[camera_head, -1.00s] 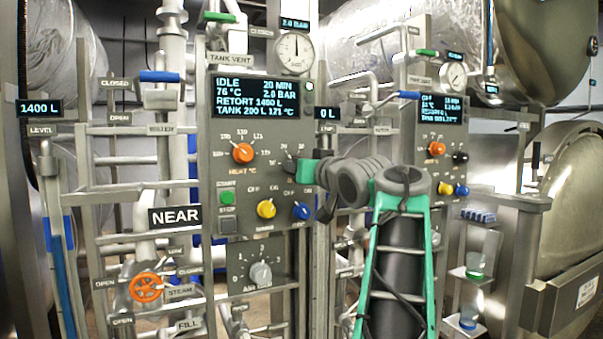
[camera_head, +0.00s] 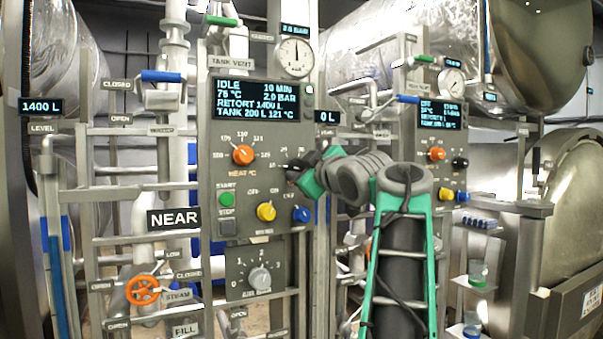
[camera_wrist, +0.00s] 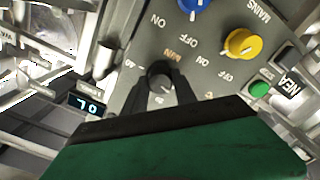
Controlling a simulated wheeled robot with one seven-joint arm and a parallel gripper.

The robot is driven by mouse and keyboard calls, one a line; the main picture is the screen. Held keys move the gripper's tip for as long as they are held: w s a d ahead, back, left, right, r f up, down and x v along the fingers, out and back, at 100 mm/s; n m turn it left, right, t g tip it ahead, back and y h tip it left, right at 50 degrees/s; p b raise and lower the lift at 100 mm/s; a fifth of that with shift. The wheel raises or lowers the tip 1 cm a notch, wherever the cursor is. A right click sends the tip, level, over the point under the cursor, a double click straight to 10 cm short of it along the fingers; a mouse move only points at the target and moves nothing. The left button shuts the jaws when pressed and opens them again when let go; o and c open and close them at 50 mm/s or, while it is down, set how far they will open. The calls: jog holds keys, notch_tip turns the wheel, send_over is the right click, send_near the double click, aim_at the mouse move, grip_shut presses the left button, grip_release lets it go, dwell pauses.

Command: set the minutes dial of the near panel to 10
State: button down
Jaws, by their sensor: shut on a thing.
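The near panel (camera_head: 216,165) stands in the middle of the head view, beside the NEAR sign (camera_head: 174,219). Its display (camera_head: 257,99) reads IDLE, 10 MIN, 76 °C, 2.0 BAR. The black minutes dial is at the panel's right edge, mostly hidden by my gripper (camera_head: 300,174) in the head view. In the wrist view the dark minutes dial (camera_wrist: 159,76) sits between the two fingers of my gripper (camera_wrist: 160,85), which is shut on it. The exact direction of its pointer is hard to tell.
Close to the minutes dial are the orange heat dial (camera_head: 243,155), the yellow knob (camera_head: 266,211), the blue knob (camera_head: 301,214) and the green start button (camera_head: 226,199). A grey knob (camera_head: 260,278) sits below. A second panel (camera_head: 440,120) stands farther right. Pipes surround the panels.

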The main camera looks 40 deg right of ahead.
jog(key=shift+n, duration=0.4)
jog(key=c, duration=1)
grip_release()
jog(key=b+v, duration=0.1)
jog(key=v, duration=0.6)
jog(key=shift+s, duration=0.4)
jog(key=shift+a, duration=0.1)
